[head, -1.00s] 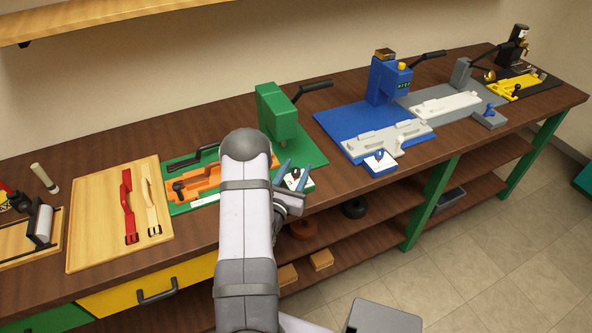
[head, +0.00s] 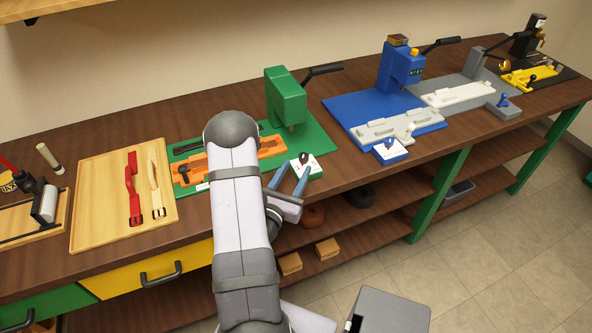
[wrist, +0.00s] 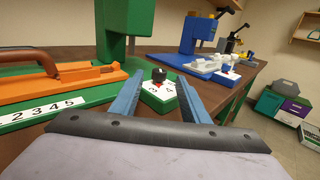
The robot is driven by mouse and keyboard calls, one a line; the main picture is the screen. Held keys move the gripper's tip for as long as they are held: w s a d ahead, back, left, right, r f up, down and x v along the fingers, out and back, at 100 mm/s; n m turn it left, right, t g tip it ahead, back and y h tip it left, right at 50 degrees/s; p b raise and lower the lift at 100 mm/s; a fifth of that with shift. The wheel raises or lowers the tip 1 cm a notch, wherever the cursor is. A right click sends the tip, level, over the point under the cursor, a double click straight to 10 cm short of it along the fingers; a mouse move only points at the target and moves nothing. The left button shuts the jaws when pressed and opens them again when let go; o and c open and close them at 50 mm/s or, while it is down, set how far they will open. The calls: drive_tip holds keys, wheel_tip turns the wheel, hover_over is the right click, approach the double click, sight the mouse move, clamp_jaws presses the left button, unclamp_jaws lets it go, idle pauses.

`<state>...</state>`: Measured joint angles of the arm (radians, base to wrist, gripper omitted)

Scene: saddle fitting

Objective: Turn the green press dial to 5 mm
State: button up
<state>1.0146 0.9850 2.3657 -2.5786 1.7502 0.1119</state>
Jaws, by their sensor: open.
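The green press (head: 286,98) stands on a green base on the bench, with a black lever pointing right. Its dial is a dark knob (wrist: 158,76) on a white-topped green block (wrist: 160,92) at the front right of the base; the digits 3 and 4 show beside the knob in the wrist view. The block also shows in the head view (head: 305,168). My gripper (head: 290,172) is open, with blue fingers. In the wrist view its fingers (wrist: 156,98) point at the block, one on each side in the picture, with the knob between them beyond the tips. No contact is visible.
An orange fixture (head: 200,165) lies on the green base left of the dial. A tray (head: 88,205) with a red and a cream strap is further left. The blue press (head: 400,66) and its dial block (head: 390,150) stand to the right.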

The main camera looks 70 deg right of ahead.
sight(312, 156)
drive_tip(key=shift+w+d+g+b, duration=0.1)
drive_tip(key=shift+d+g+b, duration=0.4)
drive_tip(key=shift+d+b, duration=0.1)
drive_tip(key=d+m+g+b, duration=0.2)
drive_tip(key=shift+w+r+g, duration=0.2)
drive_tip(key=shift+w+g, duration=0.05)
drive_tip(key=shift+g, duration=0.05)
drive_tip(key=shift+w+d+r+m+g+b, duration=0.15)
drive_tip(key=shift+d+m+g+b, duration=0.1)
drive_tip(key=shift+m+g+b, duration=0.3)
drive_tip(key=shift+w+d+f+m+g+y+b, duration=0.1)
drive_tip(key=shift+f+m+g+y+b, duration=0.15)
drive_tip(key=shift+m+g+y, duration=0.25)
drive_tip(key=shift+w+d+f+m+g+y+b, duration=0.15)
drive_tip(key=shift+m+g+y+b, duration=0.1)
drive_tip(key=shift+g, duration=0.4)
drive_tip(key=shift+s, duration=0.1)
drive_tip(key=shift+s+d+r, duration=0.1)
drive_tip(key=shift+s+d, duration=0.15)
drive_tip(key=shift+d, duration=0.3)
drive_tip(key=shift+p+x, duration=1.05)
drive_tip(key=shift+x, duration=2)
